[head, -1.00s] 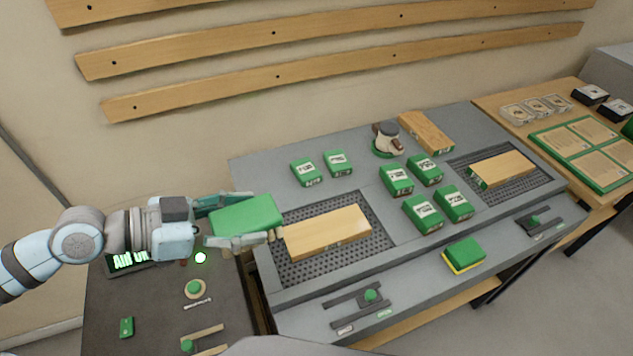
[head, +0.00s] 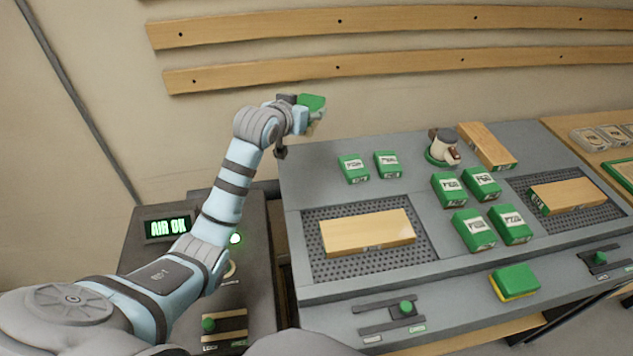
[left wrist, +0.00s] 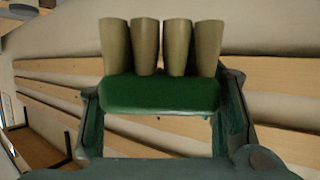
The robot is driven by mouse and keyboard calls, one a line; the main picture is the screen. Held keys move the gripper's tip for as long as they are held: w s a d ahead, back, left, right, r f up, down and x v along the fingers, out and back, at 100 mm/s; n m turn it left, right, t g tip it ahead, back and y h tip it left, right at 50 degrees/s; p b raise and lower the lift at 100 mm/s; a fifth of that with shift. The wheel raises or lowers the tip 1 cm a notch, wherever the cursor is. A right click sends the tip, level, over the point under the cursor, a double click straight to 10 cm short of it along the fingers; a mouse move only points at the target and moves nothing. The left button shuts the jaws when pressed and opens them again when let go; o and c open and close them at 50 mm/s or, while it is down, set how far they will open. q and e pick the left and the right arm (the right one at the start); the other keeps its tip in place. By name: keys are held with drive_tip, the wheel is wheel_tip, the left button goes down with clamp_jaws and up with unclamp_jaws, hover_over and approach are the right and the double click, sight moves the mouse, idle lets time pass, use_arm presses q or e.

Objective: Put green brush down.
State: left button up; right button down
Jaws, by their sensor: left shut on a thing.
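My left gripper (head: 302,112) is shut on the green brush (head: 312,101), held up in front of the wall, near the back left corner of the grey bench (head: 295,170). In the left wrist view the green brush body (left wrist: 160,95) sits between the two fingers, with several thick tan bristle tufts (left wrist: 145,47) on one side. In the head view the arm and fingers hide part of the brush. My right gripper is not in view.
Wooden blocks (head: 368,232) lie on perforated mats (head: 325,268). Several green boxes (head: 473,231) and a white-and-brown tool (head: 442,147) stand on the bench. A green-and-yellow block (head: 515,282) lies on the front ledge. The bench's back left corner is bare.

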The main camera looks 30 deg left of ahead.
sight(316, 178)
use_arm(q)
drive_tip(key=shift+w+d+f+n+y+b, duration=0.15)
drive_tip(key=shift+w+d+n+y, duration=0.3)
drive_tip(key=shift+w, duration=0.2)
drive_tip(key=shift+w+d+f+n+y+b, duration=0.15)
drive_tip(key=shift+w+d+n+y, duration=0.2)
drive_tip(key=shift+w+d+y, duration=0.25)
drive_tip(key=f+b, duration=0.3)
drive_tip(key=f, duration=1.6)
drive_tip(key=shift+a+b, duration=0.2)
drive_tip(key=shift+b, duration=0.1)
drive_tip(key=shift+f, duration=0.15)
drive_tip(key=o, duration=1.4)
drive_tip(key=shift+s, duration=0.1)
